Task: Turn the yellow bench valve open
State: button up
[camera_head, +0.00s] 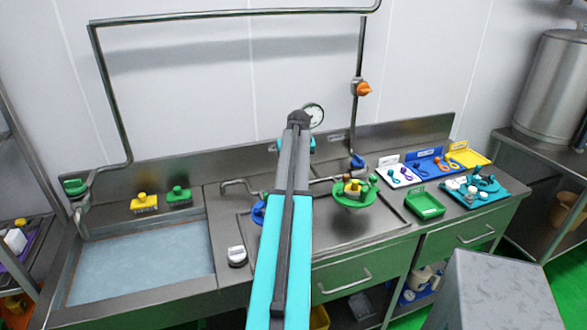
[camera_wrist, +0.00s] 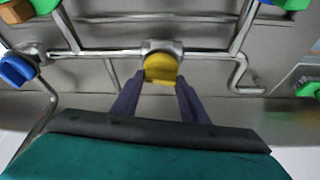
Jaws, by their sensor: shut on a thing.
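The yellow bench valve (camera_wrist: 160,69) shows in the wrist view as a yellow knob on a horizontal metal pipe (camera_wrist: 105,53). My gripper (camera_wrist: 160,85) has its two dark fingers on either side of the knob and is shut on it. How far the knob is turned cannot be told. In the head view my arm covers the valve and the gripper fingers.
A blue valve (camera_wrist: 18,69) sits on the pipework at the left of the wrist view. A water-filled sink (camera_head: 140,268) is at left. An orange valve (camera_head: 362,89) is on the wall pipe.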

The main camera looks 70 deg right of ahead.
jog(key=shift+d+r+n+t, duration=0.15)
jog(key=shift+n+t, duration=0.15)
jog(key=shift+n, duration=0.6)
jog(key=o, duration=1.1)
jog(key=shift+b+v, duration=1.65)
jog(key=shift+v, duration=5.2)
jog(key=shift+s+d, duration=0.1)
jog(key=shift+s, duration=0.05)
